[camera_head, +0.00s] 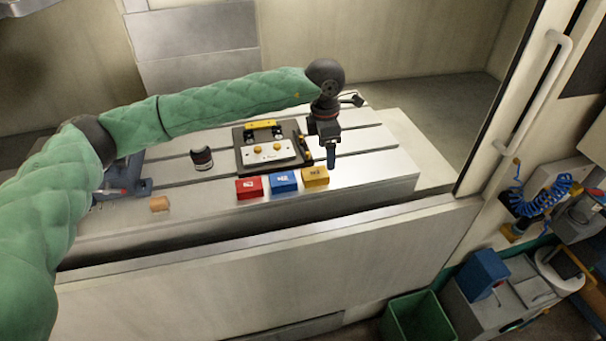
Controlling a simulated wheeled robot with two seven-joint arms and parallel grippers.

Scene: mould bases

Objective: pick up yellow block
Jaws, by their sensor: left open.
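The yellow block (315,177) sits on the slotted metal table (370,186) near its front edge, at the right end of a row of three blocks. The blue block (284,181) is just left of it, and the red block (249,188) is left of the blue one. My left gripper (331,163) points down beside the yellow block, slightly to its right and above or behind it. It is open and holds nothing that I can see. The exact gap to the block cannot be told. My right gripper is not in view.
Behind the blocks lies a dark mould base (243,153) with a light plate (270,153). A dark can (202,158) and a small tan block (159,203) stand to the left. A blue-grey vise (125,178) is at far left. The table's right end is clear.

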